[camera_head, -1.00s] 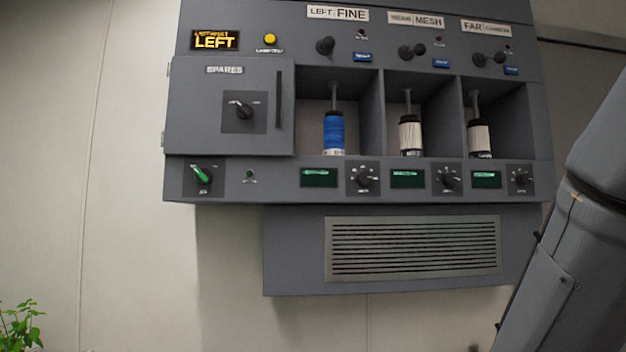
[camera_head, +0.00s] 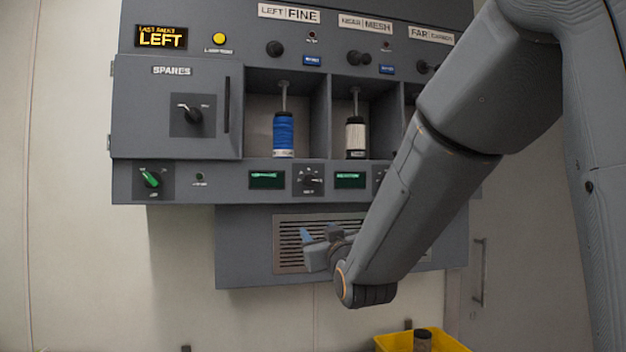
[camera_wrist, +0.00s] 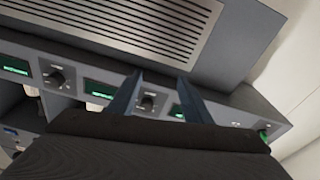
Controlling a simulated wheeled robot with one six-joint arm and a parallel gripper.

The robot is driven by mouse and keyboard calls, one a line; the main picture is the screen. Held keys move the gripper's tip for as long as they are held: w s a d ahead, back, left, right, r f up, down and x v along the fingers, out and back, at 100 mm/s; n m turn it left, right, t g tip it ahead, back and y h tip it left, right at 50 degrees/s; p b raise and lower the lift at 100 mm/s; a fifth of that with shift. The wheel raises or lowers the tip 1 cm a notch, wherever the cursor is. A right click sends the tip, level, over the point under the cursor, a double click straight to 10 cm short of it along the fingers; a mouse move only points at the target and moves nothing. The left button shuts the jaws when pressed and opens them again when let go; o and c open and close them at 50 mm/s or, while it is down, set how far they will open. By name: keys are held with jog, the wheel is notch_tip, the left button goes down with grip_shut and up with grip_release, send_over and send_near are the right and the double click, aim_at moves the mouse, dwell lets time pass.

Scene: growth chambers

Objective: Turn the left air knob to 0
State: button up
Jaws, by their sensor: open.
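The left air knob (camera_head: 308,179), a black dial with white marks around it, sits under the LEFT FINE bay, right of a green-lit display (camera_head: 266,180). It also shows in the wrist view (camera_wrist: 147,102), where the panel is upside down and the knob appears between my finger lines. Its label is too small to read. My gripper (camera_head: 308,237) is below the panel strip, in front of the vent grille, apart from the knob. In the wrist view its two fingers (camera_wrist: 160,77) are spread and nothing is between them.
A second display (camera_head: 350,180) and dial are to the right, partly behind my arm. A green switch (camera_head: 150,179) is at the far left. A SPARES door (camera_head: 176,130) sits above. The grille (camera_head: 290,258) is below. A yellow bin (camera_head: 395,343) stands low right.

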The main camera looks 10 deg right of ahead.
aim_at(311, 180)
notch_tip(311, 180, up, 9)
jog(key=t, duration=0.3)
jog(key=shift+n, duration=0.3)
jog(key=p+x, duration=0.4)
jog(key=x, duration=0.2)
jog(key=shift+w+r, duration=0.2)
jog(key=shift+w, duration=0.1)
jog(key=c, duration=1.1)
jog(key=shift+o, duration=0.3)
